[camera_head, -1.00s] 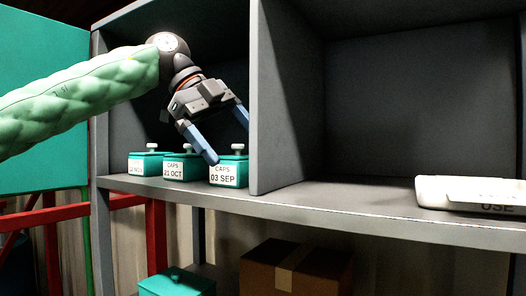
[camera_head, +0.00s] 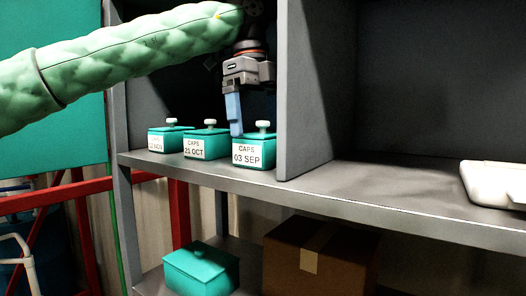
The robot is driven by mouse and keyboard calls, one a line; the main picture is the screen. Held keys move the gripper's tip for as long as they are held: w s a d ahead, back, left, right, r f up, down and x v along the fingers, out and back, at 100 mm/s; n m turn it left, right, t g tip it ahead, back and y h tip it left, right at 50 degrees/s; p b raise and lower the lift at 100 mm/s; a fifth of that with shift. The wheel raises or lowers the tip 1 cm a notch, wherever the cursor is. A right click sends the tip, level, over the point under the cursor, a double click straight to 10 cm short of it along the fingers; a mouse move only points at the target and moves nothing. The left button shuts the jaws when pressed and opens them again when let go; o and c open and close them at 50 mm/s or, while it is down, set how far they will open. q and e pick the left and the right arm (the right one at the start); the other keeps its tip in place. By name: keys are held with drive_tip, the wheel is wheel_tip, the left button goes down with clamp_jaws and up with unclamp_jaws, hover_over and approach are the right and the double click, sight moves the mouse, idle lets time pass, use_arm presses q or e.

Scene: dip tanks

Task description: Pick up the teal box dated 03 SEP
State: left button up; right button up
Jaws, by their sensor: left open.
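The teal box labelled CAPS 03 SEP (camera_head: 254,154) stands upright on the shelf, the rightmost of three teal lidded boxes, close to the grey divider. It has a pale knob on its lid. My left gripper (camera_head: 236,128) points down just above and at the left of this box. One blue finger shows, its tip near the left edge of the lid. The other finger is hidden from this view. The gripper is open and holds nothing that I see. Whether the finger touches the lid I cannot tell. My right gripper is not in view.
Left of it stand the teal box dated 21 OCT (camera_head: 207,144) and another teal box (camera_head: 168,137) with a NOV label. The grey divider (camera_head: 305,90) rises close on the right. Below are a teal box (camera_head: 201,268) and a carton (camera_head: 340,268). A white object (camera_head: 490,182) lies at right.

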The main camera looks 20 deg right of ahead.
sight(264, 133)
use_arm(q)
drive_tip(key=shift+f+p, duration=0.45)
drive_tip(key=shift+p, duration=0.3)
drive_tip(key=shift+s+d+f+p, duration=0.3)
drive_tip(key=shift+f+p, duration=0.25)
drive_tip(key=shift+f, duration=0.05)
drive_tip(key=shift+s+d+f+p, duration=0.25)
drive_tip(key=shift+f+p, duration=0.25)
drive_tip(key=shift+f, duration=0.5)
drive_tip(key=shift+w+a+f, duration=0.2)
drive_tip(key=shift+a+f, duration=0.05)
drive_tip(key=shift+f, duration=0.1)
drive_tip(key=shift+s+d, duration=0.1)
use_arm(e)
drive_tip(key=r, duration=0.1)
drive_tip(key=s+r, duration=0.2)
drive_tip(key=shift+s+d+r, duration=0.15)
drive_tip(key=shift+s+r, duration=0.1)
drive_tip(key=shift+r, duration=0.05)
use_arm(q)
drive_tip(key=shift+d, duration=0.1)
drive_tip(key=c, duration=0.7)
drive_tip(key=shift+c, duration=0.8)
drive_tip(key=shift+r, duration=0.1)
